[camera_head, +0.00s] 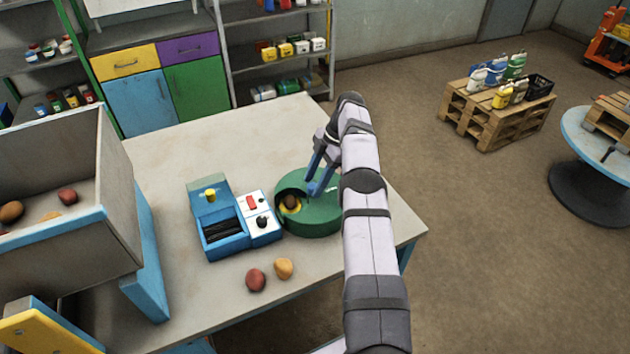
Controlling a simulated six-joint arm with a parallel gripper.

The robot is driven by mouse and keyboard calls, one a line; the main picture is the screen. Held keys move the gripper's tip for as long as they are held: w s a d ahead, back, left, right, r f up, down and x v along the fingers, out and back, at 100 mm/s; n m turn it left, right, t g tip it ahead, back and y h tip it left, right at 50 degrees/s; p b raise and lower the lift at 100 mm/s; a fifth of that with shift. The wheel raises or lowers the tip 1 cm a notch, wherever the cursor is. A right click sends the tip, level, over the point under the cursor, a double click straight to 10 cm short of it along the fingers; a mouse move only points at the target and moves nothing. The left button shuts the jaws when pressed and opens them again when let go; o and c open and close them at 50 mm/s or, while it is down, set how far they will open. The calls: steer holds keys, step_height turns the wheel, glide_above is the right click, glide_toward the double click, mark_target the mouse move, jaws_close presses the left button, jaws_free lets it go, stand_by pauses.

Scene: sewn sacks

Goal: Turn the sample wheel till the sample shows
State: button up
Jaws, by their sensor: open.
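The sample wheel is a low green round drum (312,222) on the table, right of the blue and white device. A cut-out at its left side shows a yellow patch with a dark brown roundish thing (291,202) on it; I cannot tell for sure whether this is the sample. My gripper (314,190) has blue fingers, is open and points down at the top of the wheel. Its tips are at or just over the green top; contact cannot be told. My arm hides the wheel's right edge.
A blue device (222,230) with a white panel (260,217) stands close left of the wheel. A red potato-like item (256,280) and a tan one (284,268) lie in front. A large bin (120,190) stands at left. The table's back (240,140) is clear.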

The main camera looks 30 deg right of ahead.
steer(key=shift+r, duration=0.6)
step_height(320, 180, up, 9)
steer(key=p, duration=0.7)
steer(key=shift+f, duration=0.15)
steer(key=shift+f, duration=0.1)
